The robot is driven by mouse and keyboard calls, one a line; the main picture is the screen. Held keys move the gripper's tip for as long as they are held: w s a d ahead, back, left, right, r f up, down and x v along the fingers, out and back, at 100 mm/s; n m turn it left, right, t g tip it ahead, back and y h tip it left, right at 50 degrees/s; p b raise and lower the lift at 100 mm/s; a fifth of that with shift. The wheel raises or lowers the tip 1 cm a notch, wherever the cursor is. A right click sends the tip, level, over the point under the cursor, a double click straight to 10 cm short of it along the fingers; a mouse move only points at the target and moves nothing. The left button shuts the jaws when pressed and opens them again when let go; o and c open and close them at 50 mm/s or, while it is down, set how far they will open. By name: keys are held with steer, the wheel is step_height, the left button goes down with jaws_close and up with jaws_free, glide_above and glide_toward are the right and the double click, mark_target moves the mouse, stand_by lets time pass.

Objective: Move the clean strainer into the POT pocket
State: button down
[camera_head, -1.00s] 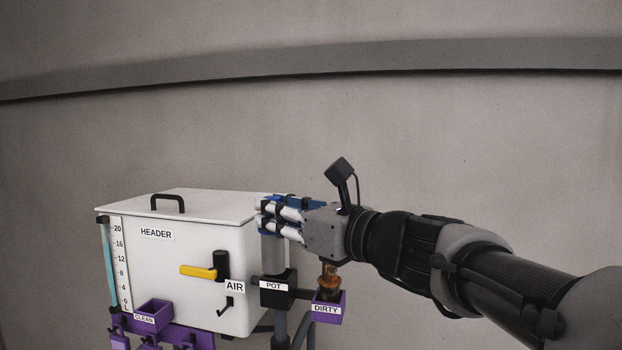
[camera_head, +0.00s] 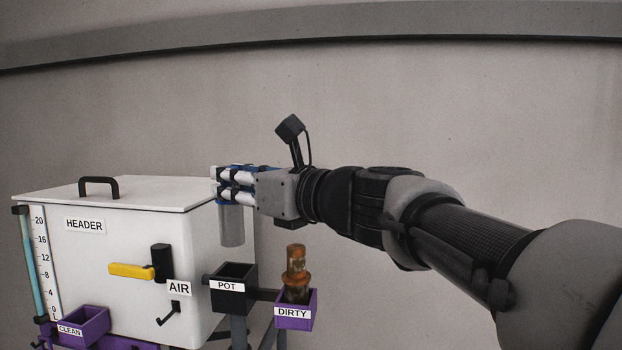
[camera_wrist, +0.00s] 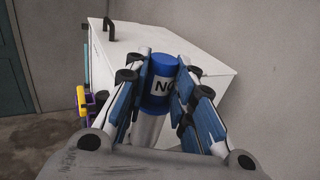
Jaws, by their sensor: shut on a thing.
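My gripper (camera_head: 232,186) is shut on the clean strainer, which hangs upright as a grey cylinder (camera_head: 231,226) below the fingers. In the wrist view its blue cap (camera_wrist: 160,82), with a partly hidden label, sits between the finger pads, with the grey body (camera_wrist: 147,128) below. The black POT pocket (camera_head: 228,287) is under the strainer in the head view, with a visible gap between; its opening looks dark and empty. I cannot tell how well they line up in depth.
A brown-orange strainer (camera_head: 296,268) stands in the purple DIRTY pocket (camera_head: 294,316), right of POT. The white HEADER tank (camera_head: 120,250), with yellow AIR lever (camera_head: 131,271), stands left. The purple CLEAN pocket (camera_head: 84,327) looks empty. Open space lies above the pockets.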

mark_target(239, 245)
steer(key=shift+s+f+b, duration=0.15)
steer(key=shift+f+b, duration=0.2)
steer(key=shift+f, duration=0.2)
steer(key=shift+s+f+b, duration=0.15)
steer(key=shift+f+b, duration=0.15)
steer(key=shift+f, duration=0.25)
steer(key=shift+w+f, duration=0.35)
steer(key=shift+f+b, duration=0.2)
steer(key=shift+b, duration=0.25)
steer(key=shift+w, duration=0.15)
steer(key=shift+s+d+r, duration=0.1)
steer(key=shift+s+r, duration=0.15)
steer(key=shift+s, duration=0.1)
steer(key=shift+f, duration=0.25)
steer(key=shift+f+b, duration=3.2)
steer(key=shift+f, duration=0.35)
steer(key=shift+r, duration=0.15)
